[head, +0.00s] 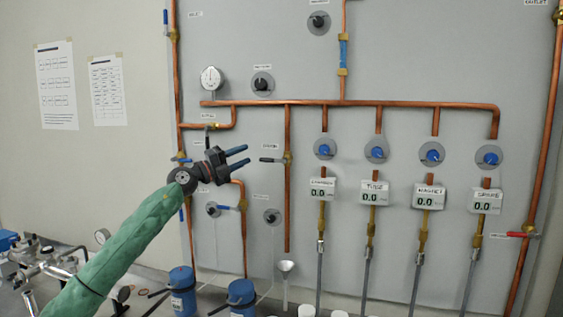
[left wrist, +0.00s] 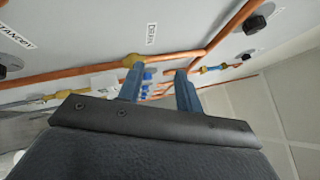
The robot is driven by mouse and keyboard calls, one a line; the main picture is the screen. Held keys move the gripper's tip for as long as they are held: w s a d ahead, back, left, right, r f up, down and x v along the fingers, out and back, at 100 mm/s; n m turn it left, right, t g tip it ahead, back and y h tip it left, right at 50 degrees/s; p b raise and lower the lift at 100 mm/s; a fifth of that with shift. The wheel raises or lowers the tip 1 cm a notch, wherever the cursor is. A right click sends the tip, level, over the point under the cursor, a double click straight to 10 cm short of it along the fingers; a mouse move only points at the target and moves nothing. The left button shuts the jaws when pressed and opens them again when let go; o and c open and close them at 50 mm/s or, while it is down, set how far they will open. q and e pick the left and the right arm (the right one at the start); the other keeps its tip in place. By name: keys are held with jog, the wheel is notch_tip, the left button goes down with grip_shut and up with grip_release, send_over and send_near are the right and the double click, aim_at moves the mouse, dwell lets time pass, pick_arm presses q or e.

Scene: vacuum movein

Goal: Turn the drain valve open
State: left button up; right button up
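The drain valve has a brass body (head: 288,158) on a vertical copper pipe, with a dark lever (head: 270,160) reaching left, roughly level. Its DRAIN label (head: 270,146) is just above. My left gripper (head: 247,155) is left of the lever, its two blue fingers apart and pointing at it, with nothing between them. A small gap seems to separate fingertips and lever. In the left wrist view, the DRAIN label (left wrist: 151,33) and brass body (left wrist: 133,60) are near one fingertip of my left gripper (left wrist: 158,74); the lever is not clear there. My right gripper is not in view.
A copper manifold (head: 350,104) runs above, with several blue knobs (head: 377,152) and digital readouts (head: 375,192) to the right. A white funnel (head: 286,267) sits below the drain pipe.

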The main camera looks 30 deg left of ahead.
aim_at(263, 160)
pick_arm(q)
jog(key=shift+w+d+f+g+h+p, duration=0.25)
jog(key=shift+d+f+g+h+p, duration=0.2)
jog(key=shift+d+f+g, duration=0.7)
jog(key=p+x, duration=0.2)
jog(key=x, duration=0.3)
jog(key=shift+p, duration=0.4)
jog(key=shift+p+x, duration=0.3)
jog(key=shift+x, duration=0.5)
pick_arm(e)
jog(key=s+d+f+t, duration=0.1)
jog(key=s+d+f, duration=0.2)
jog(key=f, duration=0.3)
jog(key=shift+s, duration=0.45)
pick_arm(q)
jog(key=shift+f, duration=0.15)
jog(key=shift+c, duration=0.4)
grip_shut()
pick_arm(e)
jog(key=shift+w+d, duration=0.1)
